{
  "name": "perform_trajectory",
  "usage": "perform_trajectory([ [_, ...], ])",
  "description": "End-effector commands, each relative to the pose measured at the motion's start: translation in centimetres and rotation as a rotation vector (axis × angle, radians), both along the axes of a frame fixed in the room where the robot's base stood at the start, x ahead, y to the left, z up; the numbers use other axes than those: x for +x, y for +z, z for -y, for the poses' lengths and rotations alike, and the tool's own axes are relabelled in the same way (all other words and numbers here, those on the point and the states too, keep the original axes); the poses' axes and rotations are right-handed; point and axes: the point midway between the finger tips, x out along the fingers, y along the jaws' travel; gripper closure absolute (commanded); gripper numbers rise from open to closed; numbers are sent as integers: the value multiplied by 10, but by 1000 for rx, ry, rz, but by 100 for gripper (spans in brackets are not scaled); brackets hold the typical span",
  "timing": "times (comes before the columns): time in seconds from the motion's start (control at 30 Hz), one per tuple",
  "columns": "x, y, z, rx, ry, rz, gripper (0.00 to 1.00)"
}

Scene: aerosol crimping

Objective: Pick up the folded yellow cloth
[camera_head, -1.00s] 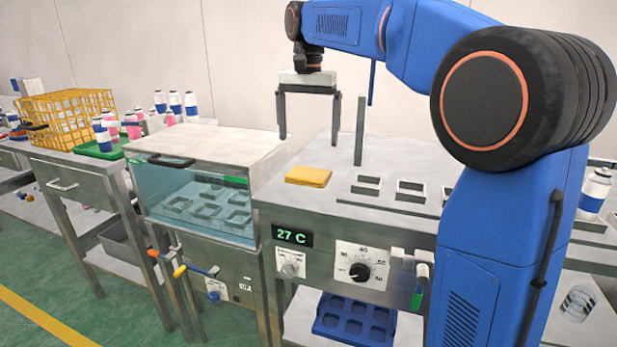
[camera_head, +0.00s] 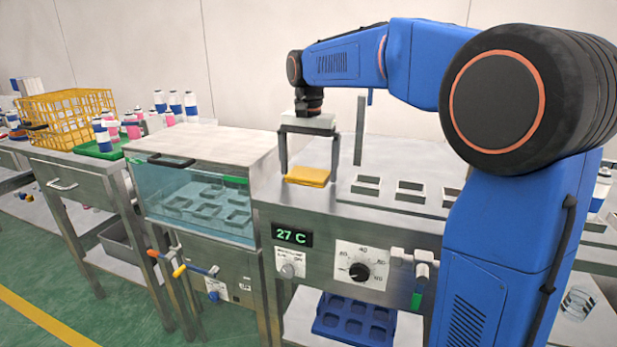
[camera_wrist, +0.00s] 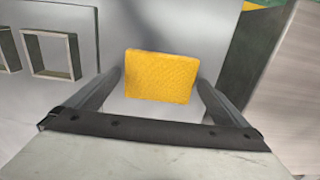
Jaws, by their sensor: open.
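The folded yellow cloth (camera_head: 307,176) lies flat on the steel bench top, near its front left edge. It also shows in the wrist view (camera_wrist: 161,76), ahead of my gripper and between the lines of its two fingers. My gripper (camera_head: 308,172) points down at the cloth, with its fingers spread wide. In the head view one fingertip is at the cloth's left end and the other at its right end. I cannot tell whether the fingertips touch the cloth. Nothing is held in the fingers.
Square metal frames (camera_head: 410,191) stand on the bench right of the cloth. An upright metal post (camera_head: 360,130) rises behind it. The glass-fronted box (camera_head: 195,200) is close on the left. A yellow basket (camera_head: 70,112) and several bottles stand farther left.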

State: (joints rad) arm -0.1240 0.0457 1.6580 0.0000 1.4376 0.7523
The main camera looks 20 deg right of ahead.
Motion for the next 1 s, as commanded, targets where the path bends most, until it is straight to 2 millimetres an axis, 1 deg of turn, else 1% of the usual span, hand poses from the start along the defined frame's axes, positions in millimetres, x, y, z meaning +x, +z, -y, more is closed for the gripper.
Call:
perform_trajectory([
  [0.13, 0, 0, 0, 0, 0, 0, 0],
  [0.17, 0, 0, 0, 0, 0, 0, 2],
  [0.2, 0, 0, 0, 0, 0, 0, 12],
  [0.27, 0, 0, 0, 0, 0, 0, 26],
  [0.3, 0, 0, 0, 0, 0, 0, 36],
  [0.57, 0, 1, 0, 0, 0, 0, 36],
  [0.67, 0, 5, 0, -1, 0, 1, 36],
  [0.77, 1, 16, 0, 0, 0, 2, 36],
  [1.0, 1, 60, 0, 0, 0, 3, 36],
])
